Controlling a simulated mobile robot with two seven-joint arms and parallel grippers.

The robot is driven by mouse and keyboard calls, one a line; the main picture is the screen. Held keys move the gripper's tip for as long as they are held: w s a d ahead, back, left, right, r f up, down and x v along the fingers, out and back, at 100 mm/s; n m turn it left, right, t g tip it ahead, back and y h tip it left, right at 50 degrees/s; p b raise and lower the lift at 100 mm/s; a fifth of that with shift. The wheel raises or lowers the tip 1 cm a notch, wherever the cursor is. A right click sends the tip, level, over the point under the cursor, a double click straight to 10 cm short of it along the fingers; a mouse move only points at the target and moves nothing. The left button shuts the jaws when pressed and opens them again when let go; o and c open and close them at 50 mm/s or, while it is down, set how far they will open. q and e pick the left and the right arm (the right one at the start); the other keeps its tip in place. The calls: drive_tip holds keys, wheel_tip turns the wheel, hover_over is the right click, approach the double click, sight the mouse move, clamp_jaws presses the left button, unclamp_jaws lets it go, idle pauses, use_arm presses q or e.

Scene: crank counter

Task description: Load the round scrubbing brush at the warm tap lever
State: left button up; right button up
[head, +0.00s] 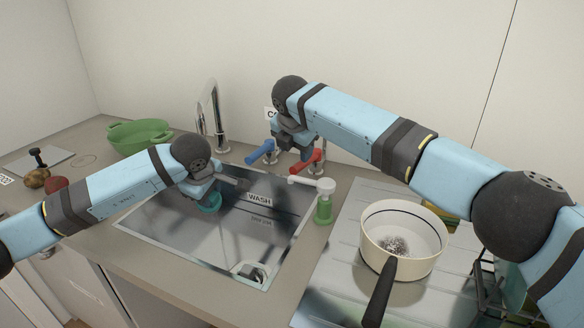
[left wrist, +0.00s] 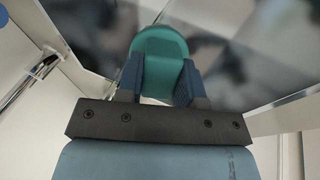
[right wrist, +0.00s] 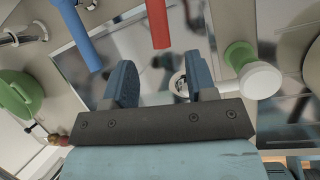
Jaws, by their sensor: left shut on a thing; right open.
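My left gripper (head: 204,190) is shut on a teal rounded thing, which looks like the scrubbing brush (head: 209,204), and holds it over the sink. In the left wrist view the teal brush (left wrist: 160,58) sits between both fingers; its bristles are hidden. The red warm tap lever (head: 308,162) stands behind the sink, right of the blue lever (head: 260,152). My right gripper (head: 296,146) is at the levers, open and empty. In its wrist view the red lever (right wrist: 159,22) lies beyond the fingers, apart from them.
The sink (head: 255,225) is labelled WASH. A green and white soap dispenser (head: 323,208) stands at its right edge. A green colander (head: 140,137) and a tall faucet (head: 219,125) stand behind.

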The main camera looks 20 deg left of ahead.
sight(298, 165)
drive_tip(key=x, duration=0.7)
drive_tip(key=shift+w+f, duration=0.1)
drive_tip(key=shift+f, duration=0.3)
